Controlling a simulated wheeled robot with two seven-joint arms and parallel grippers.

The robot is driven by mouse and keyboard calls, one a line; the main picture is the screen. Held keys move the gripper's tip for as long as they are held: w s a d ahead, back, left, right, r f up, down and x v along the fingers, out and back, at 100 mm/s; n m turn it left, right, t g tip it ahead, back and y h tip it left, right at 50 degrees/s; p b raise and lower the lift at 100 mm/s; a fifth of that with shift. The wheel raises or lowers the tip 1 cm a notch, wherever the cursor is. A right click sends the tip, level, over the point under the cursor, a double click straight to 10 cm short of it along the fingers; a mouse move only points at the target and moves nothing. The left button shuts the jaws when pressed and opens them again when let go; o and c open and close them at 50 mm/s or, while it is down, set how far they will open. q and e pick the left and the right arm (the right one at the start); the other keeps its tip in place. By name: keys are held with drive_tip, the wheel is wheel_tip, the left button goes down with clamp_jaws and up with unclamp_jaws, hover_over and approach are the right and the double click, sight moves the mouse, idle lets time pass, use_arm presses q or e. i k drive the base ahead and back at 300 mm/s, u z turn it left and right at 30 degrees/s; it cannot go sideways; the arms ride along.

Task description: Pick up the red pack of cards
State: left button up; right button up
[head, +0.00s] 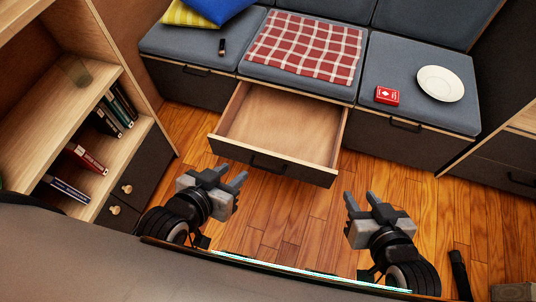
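The red pack of cards (387,95) lies flat on the right grey seat cushion, near its front edge, with a white mark on its face. My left gripper (240,181) is open and empty, low over the floor in front of the open drawer's left part. My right gripper (364,198) is open and empty, over the floor to the right of the drawer front. The pack is farther away than both grippers, beyond and slightly right of my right gripper. Neither gripper touches anything.
An empty drawer (280,125) stands pulled out under the middle seat. A white plate (440,84) lies right of the pack. A checkered cloth (306,48) covers the middle cushion; a small dark object (222,47) lies on the left one. A bookshelf (100,90) stands at left.

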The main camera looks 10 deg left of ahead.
sight(383, 95)
drive_tip(key=z, duration=1.8)
drive_tip(key=i, duration=1.7)
drive_tip(key=u, duration=3.25)
